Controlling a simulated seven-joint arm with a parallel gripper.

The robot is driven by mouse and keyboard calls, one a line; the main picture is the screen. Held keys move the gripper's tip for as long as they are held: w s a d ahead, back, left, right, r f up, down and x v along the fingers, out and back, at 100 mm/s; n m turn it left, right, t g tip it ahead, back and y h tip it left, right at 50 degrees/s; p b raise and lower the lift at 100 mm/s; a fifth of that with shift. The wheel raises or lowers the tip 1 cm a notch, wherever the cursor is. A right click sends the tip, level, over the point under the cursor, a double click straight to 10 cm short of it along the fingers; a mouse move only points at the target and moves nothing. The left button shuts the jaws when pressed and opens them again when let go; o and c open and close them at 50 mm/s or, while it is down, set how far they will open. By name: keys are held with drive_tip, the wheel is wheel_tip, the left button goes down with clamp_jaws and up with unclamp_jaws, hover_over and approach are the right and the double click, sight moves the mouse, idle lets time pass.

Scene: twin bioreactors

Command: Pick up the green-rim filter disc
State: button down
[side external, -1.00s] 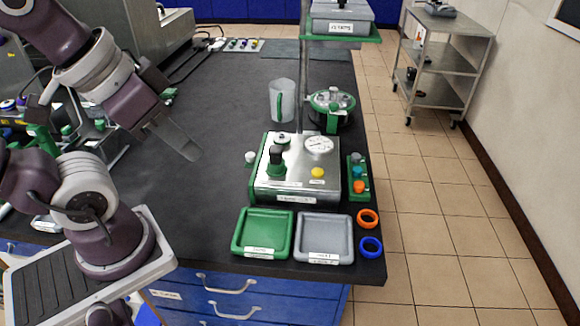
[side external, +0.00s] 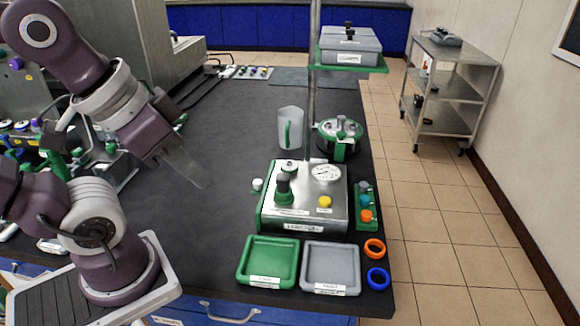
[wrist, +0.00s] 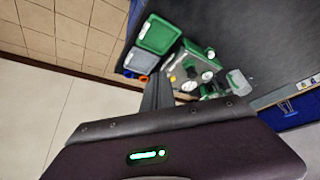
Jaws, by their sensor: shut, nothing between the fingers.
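I cannot make out a green-rim filter disc in either view. My gripper (side external: 203,186) is shut and empty. It hangs in the air over the dark bench, left of the steel instrument box. Its fingers also show in the wrist view (wrist: 158,90). A green tray (side external: 268,262) and a grey tray (side external: 330,268) lie side by side at the bench's front edge. Both look empty. In the wrist view the green tray (wrist: 158,35) and grey tray (wrist: 138,60) are beyond the fingers.
The steel instrument box (side external: 306,217) has knobs and a gauge. Behind it are a clear jug (side external: 290,128) and a green-handled pot (side external: 340,133). An orange ring (side external: 374,249) and a blue ring (side external: 378,279) lie right of the trays. The bench's left middle is clear.

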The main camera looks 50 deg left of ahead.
drive_tip(key=c, duration=0.7)
unclamp_jaws()
drive_tip(key=n+g, duration=0.6)
drive_tip(key=n, duration=1.8)
hover_over(289, 162)
drive_tip(key=d, duration=0.1)
drive_tip(key=f, duration=1.3)
drive_tip(key=shift+w, duration=0.4)
drive_tip(key=f, duration=0.4)
drive_tip(key=a+f, duration=0.1)
drive_tip(key=f, duration=0.2)
drive_tip(key=shift+s+f, duration=0.1)
drive_tip(key=shift+s, duration=0.3)
